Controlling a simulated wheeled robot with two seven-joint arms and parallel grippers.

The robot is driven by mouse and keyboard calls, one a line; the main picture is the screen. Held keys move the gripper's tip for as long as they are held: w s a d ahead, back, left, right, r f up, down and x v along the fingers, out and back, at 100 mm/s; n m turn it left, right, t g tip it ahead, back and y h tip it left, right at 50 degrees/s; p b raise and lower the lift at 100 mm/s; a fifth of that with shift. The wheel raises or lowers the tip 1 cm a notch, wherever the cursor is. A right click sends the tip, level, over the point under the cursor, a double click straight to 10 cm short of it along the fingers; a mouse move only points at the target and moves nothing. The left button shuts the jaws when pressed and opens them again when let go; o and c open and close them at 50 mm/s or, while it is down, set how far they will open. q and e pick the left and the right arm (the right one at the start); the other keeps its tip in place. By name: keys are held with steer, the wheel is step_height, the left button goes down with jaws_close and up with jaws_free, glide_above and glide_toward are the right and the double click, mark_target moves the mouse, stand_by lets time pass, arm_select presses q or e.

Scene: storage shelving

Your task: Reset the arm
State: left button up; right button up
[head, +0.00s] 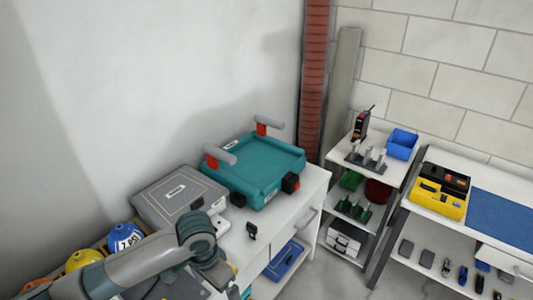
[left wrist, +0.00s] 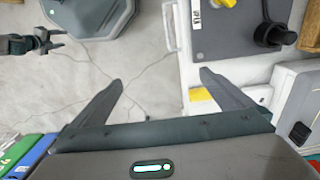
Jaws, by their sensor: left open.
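My left arm (head: 140,262) reaches in from the lower left of the head view, and its bent wrist is over the front of the white cabinet. My left gripper (left wrist: 162,80) shows in the left wrist view with its two fingers spread apart and nothing between them. Below it are grey floor and the edge of a white surface. In the head view its fingers cannot be made out clearly. In the left wrist view, what looks like my right gripper (left wrist: 45,41) is small at the upper left, and its jaws are too small to judge.
The white cabinet (head: 309,201) holds a grey case (head: 178,194), a teal case (head: 255,170) and a small black item (head: 251,230). Yellow and blue rounded items (head: 84,259) are beside my arm. Shelving (head: 381,148) and a workbench (head: 446,221) are at the right. Some floor between is clear.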

arm_select(q)
steer(key=s+d+f+n+t+h, duration=0.1)
steer(key=s+d+f+t+h, duration=0.2)
steer(key=s+d, duration=0.45)
steer(key=s+a+f+n+y, duration=0.2)
steer(key=s+a+f, duration=0.1)
steer(key=s+a, duration=0.55)
steer(key=s+a+f+n+y, duration=0.1)
steer(key=s+a+f+n, duration=0.15)
steer(key=s+a, duration=0.55)
step_height(320, 180, down, 29)
steer(key=g+b, duration=0.1)
steer(key=b, duration=0.1)
steer(key=s+a+f, duration=0.2)
steer(key=s+f, duration=0.7)
steer(key=f, duration=0.1)
steer(key=s+a+f+g+b, duration=0.1)
steer(key=s+a+f, duration=0.1)
steer(key=s+f, duration=0.7)
steer(key=shift+s+f+y, duration=0.2)
steer(key=shift+f+y, duration=0.1)
steer(key=shift+f, duration=0.2)
